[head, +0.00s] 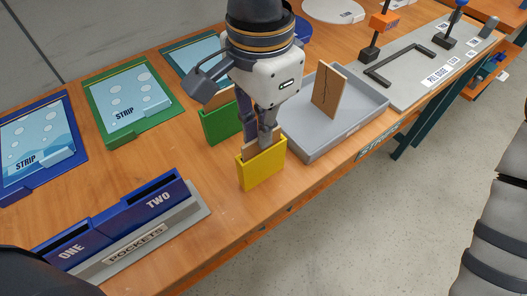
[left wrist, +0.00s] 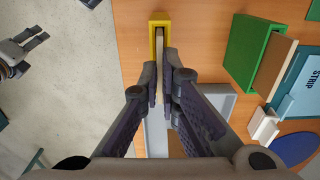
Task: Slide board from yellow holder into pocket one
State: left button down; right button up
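The yellow holder (head: 263,172) stands near the table's front edge; it also shows in the left wrist view (left wrist: 153,40). A thin light-brown board (left wrist: 160,43) stands upright in it, its top edge showing. My left gripper (head: 266,142) points down over the holder. Its fingertips (left wrist: 161,75) are close together, one on each side of the board, and look shut on it. Blue pocket ONE (head: 77,243) is at the lower left, beside pocket TWO (head: 150,203) on a grey POCKETS base. My right gripper (left wrist: 28,46) is far off over the floor, its fingers apart.
A green holder (head: 218,123) with a board stands behind the yellow one. A grey tray (head: 345,140) with an upright cracked board (head: 328,90) is to the right. Strip panels (head: 125,100) lie at the back left. Bare table lies between the yellow holder and the pockets.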

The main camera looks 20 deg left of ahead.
pick_arm(q)
jog(key=shift+r, duration=0.65)
notch_tip(320, 180, up, 9)
dwell(1.2)
